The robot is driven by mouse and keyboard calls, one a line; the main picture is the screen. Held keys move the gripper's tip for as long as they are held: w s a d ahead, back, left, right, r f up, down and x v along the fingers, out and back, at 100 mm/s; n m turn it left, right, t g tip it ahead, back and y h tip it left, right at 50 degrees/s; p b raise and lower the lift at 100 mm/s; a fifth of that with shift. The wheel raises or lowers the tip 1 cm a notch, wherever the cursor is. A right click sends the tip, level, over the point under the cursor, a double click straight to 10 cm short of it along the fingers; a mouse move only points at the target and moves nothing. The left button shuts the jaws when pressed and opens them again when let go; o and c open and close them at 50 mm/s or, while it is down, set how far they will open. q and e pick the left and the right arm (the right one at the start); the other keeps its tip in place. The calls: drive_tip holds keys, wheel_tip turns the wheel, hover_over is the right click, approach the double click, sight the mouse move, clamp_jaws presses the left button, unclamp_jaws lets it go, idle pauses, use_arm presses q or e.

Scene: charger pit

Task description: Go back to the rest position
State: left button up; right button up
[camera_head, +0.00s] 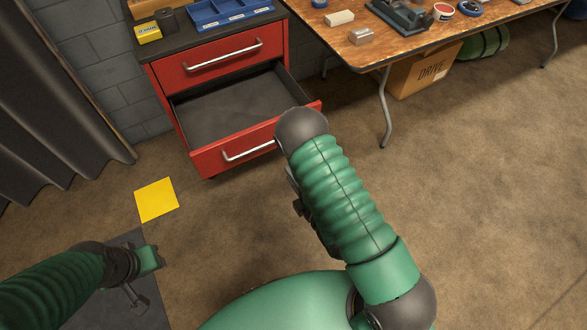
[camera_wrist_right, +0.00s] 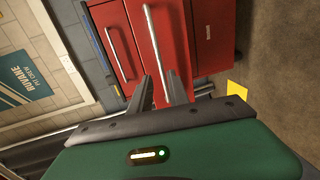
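My right arm rises from the lower right and bends in front of the red cabinet. My right gripper (camera_head: 299,208) shows only as dark parts beside the green sleeve. In the right wrist view its two dark fingers (camera_wrist_right: 160,92) are spread with nothing held. The open drawer's handle (camera_wrist_right: 163,50) shows ahead, lined up with the gap; in the head view the handle (camera_head: 248,150) is clear of the gripper. My left gripper (camera_head: 137,298) is low at the left, small and dark, over the floor; its finger opening is unclear.
The red cabinet (camera_head: 166,78) has its lower drawer (camera_head: 226,112) pulled out, empty in the visible part. A wooden table (camera_head: 400,48) with tools stands at the upper right, a cardboard box (camera_head: 424,73) under it. A yellow square (camera_head: 156,200) lies on open floor.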

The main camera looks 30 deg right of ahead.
drive_tip(key=shift+s, duration=0.25)
drive_tip(key=s+a+r+m+g, duration=0.1)
drive_tip(key=s+r+m+g, duration=0.75)
drive_tip(key=m+g, duration=0.7)
wheel_tip(320, 180, up, 23)
drive_tip(key=s+m+t+p, duration=0.1)
drive_tip(key=m+t+p, duration=0.1)
drive_tip(key=p, duration=2.2)
drive_tip(key=shift+s+a+r+m+h, duration=0.15)
drive_tip(key=shift+s+m+h, duration=0.15)
drive_tip(key=shift+m, duration=0.15)
